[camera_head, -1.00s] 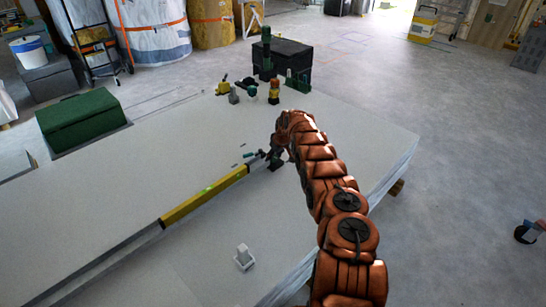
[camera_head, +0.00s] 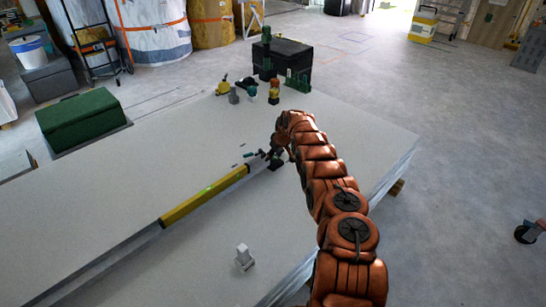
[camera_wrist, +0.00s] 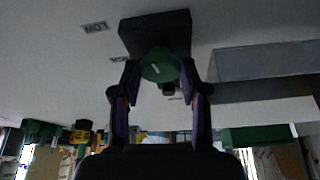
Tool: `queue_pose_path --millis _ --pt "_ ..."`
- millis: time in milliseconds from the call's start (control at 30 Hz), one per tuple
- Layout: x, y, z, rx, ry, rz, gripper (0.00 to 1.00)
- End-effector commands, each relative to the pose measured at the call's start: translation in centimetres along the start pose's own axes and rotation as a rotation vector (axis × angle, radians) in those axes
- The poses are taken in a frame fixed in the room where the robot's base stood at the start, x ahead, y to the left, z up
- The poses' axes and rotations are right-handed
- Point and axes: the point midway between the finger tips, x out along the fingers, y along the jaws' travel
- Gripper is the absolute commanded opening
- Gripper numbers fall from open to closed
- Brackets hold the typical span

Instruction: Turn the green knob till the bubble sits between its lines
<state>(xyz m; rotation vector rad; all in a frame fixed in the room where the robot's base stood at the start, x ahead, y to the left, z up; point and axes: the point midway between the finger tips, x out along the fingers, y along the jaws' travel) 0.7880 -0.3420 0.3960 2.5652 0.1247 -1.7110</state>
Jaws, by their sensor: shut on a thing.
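The green knob (camera_wrist: 160,66), with a small pale mark on its face, sits in front of a dark block (camera_wrist: 155,30) in the wrist view. My gripper (camera_wrist: 160,82) is shut on the knob, one finger on each side. In the head view my gripper (camera_head: 277,155) is at the far end of the yellow level (camera_head: 190,206), and the knob is hidden there.
The large pale panel (camera_head: 110,185) fills the middle. A white block (camera_head: 243,257) stands near its front edge. Small objects and a black box (camera_head: 282,59) stand at the back, and a green box (camera_head: 82,118) at left. An upside-down "LOW" label (camera_wrist: 95,27) shows in the wrist view.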

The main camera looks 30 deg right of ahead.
Motion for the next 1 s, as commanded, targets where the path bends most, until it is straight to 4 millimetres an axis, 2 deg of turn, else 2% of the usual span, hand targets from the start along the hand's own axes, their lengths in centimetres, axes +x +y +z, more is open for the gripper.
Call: queue_pose_path --millis 33,567,600,700,1000 --pt "0.38 -0.07 0.53 0.002 -0.011 -0.005 0.09" --pt "0.40 -0.10 0.54 0.003 -0.011 -0.005 0.09" --pt "0.41 -0.10 0.55 0.003 -0.011 -0.005 0.45" --pt "0.37 -0.12 0.47 0.002 -0.010 -0.005 0.54" --pt "0.11 -0.11 0.14 0.000 -0.004 -0.002 0.54"
